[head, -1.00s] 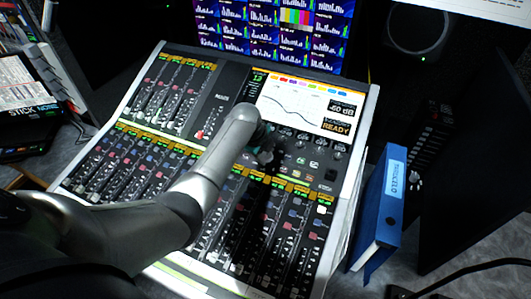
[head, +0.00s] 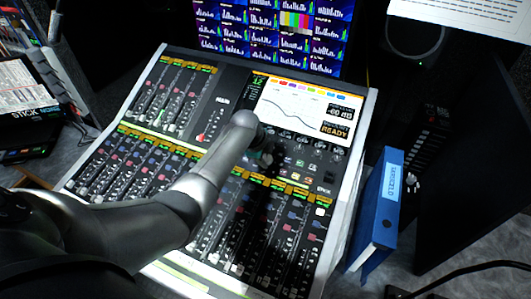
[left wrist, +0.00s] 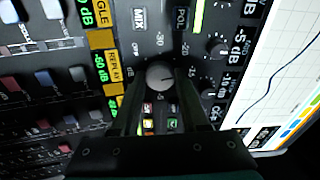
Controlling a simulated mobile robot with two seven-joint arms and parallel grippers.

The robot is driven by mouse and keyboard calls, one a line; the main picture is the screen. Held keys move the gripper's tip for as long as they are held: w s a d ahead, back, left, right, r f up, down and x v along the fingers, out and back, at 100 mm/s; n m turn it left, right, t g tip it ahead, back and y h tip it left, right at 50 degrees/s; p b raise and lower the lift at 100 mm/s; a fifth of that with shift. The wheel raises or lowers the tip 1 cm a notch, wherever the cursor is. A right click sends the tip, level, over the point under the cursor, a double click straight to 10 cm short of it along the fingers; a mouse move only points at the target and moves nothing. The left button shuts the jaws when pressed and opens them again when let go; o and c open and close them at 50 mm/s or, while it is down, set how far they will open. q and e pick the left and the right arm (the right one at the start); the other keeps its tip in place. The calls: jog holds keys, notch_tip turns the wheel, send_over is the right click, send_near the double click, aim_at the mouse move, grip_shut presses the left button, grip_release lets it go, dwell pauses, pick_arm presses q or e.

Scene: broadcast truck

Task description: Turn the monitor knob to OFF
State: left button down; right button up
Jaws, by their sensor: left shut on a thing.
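The monitor knob (left wrist: 160,77) is a round grey knob on the dark panel of the mixing console (head: 362,112). In the left wrist view it has printed marks around it, with OFF on the left and -30 and -20 above it. I cannot read its pointer setting for sure. My left gripper (left wrist: 158,82) is shut on the knob, with one finger on each side of it. In the head view this gripper (head: 262,158) is mostly hidden behind my own forearm, and the knob is hidden there. My right gripper is not in view.
Other small knobs (left wrist: 218,48) sit to the right of the gripped one, and small coloured buttons (left wrist: 148,124) lie just below it. Rows of faders surround the spot. The console's screen (head: 305,105) is behind it. A blue binder (head: 382,205) stands right of the console.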

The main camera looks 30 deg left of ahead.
pick_arm(q)
jog(key=n+p, duration=0.3)
jog(key=n, duration=0.2)
jog(key=shift+s+n, duration=0.1)
jog(key=shift+n, duration=0.2)
jog(key=n+p, duration=0.2)
jog(key=n, duration=0.4)
jog(key=shift+y, duration=0.3)
jog(key=n+p, duration=0.2)
jog(key=n, duration=0.4)
jog(key=shift+d+n+t, duration=0.1)
jog(key=shift+n+t, duration=0.2)
jog(key=shift+n, duration=0.1)
jog(key=n, duration=0.5)
jog(key=shift+f+n+y, duration=0.1)
jog(key=shift+n+y, duration=0.3)
jog(key=shift+c, duration=2)
grip_release()
